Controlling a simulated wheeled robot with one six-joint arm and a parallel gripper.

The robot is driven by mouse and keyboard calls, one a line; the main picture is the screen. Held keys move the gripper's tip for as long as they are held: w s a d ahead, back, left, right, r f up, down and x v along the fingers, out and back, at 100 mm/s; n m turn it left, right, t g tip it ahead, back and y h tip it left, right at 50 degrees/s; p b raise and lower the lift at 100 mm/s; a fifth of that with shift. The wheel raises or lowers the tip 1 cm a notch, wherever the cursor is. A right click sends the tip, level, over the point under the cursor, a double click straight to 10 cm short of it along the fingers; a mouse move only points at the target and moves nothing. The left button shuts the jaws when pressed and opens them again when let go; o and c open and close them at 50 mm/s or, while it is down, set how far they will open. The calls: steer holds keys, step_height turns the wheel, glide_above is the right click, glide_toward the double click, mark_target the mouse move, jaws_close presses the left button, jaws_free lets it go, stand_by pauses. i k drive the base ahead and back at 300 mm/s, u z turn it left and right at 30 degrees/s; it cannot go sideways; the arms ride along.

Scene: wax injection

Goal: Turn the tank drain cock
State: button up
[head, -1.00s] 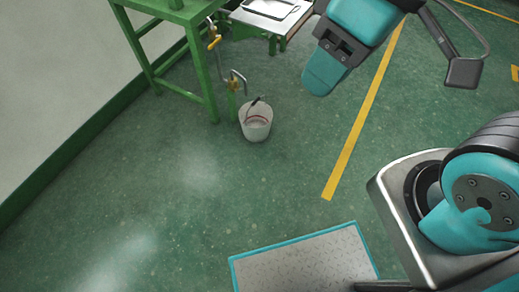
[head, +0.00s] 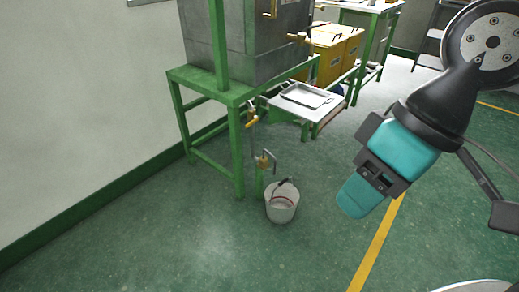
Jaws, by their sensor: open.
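The grey metal tank (head: 245,40) stands on a green frame (head: 239,150) at the upper middle of the head view. Below its front corner, a pipe carries a yellow handle (head: 252,123). Lower down is a brass-coloured fitting (head: 264,161) with a bent grey spout beside it. I cannot tell which of these is the drain cock. More yellow handles (head: 297,38) show on the tank's front. My gripper (head: 361,196) is open and empty, to the right of the stand and apart from it, with teal fingers pointing down.
A white bucket (head: 281,207) with a red-gripped handle stands on the floor below the spout. A white shelf (head: 311,112) with a metal tray (head: 306,95) juts out right of the stand. Yellow boxes (head: 326,57) stand behind.

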mark_target(255, 118)
steer(key=u, duration=0.2)
steer(key=i, duration=0.95)
steer(key=z, duration=0.45)
